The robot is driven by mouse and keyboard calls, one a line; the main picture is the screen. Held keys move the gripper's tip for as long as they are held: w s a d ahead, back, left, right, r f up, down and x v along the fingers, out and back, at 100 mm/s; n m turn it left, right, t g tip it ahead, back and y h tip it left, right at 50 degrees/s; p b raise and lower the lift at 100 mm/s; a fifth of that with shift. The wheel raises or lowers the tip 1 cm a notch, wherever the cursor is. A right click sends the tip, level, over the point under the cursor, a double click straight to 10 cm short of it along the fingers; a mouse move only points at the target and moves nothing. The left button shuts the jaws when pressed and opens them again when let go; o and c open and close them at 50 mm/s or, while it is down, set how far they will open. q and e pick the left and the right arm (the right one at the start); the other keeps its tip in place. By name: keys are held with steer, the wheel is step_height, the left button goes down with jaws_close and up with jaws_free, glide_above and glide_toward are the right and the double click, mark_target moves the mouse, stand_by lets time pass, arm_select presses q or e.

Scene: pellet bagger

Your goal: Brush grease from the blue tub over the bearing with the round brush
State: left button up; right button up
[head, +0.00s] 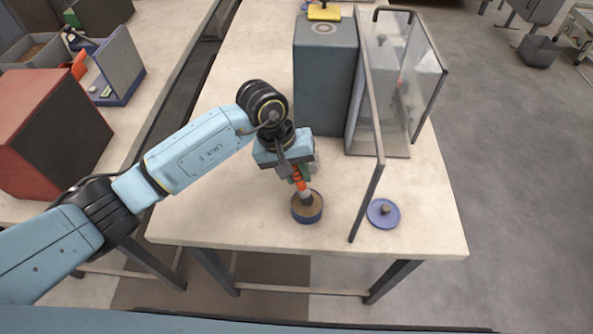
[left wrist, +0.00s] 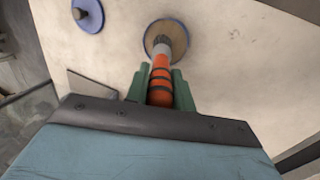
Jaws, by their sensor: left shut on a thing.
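My left gripper (head: 299,173) is shut on the orange handle of the round brush (head: 302,186), which points down. In the left wrist view the brush (left wrist: 160,75) has dark bands and a grey ferrule between green fingers. Its lower end is over or in the blue tub (head: 307,217), which has brown grease inside; I cannot tell how deep it reaches. The tub (left wrist: 149,38) also shows in the left wrist view. A blue lid with a knob (head: 388,221) lies on the table to the right. I cannot make out the bearing. My right gripper is not in view.
A grey-teal machine housing (head: 325,85) stands behind the gripper. Beside it is a clear guard (head: 385,90) in a dark frame, with a bar reaching forward between tub and lid. A side bench at left holds a red box (head: 45,120). The table's left part is clear.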

arm_select(q)
steer(key=shift+f+b, duration=0.3)
steer(key=shift+b, duration=0.05)
steer(key=shift+s+f+b, duration=0.1)
steer(key=shift+f+b, duration=0.15)
steer(key=shift+b, duration=0.25)
stand_by(2.1)
steer(key=shift+r+p, duration=0.5)
steer(key=shift+r, duration=0.75)
steer(key=shift+r+p, duration=0.7)
steer(key=shift+r, duration=1.7)
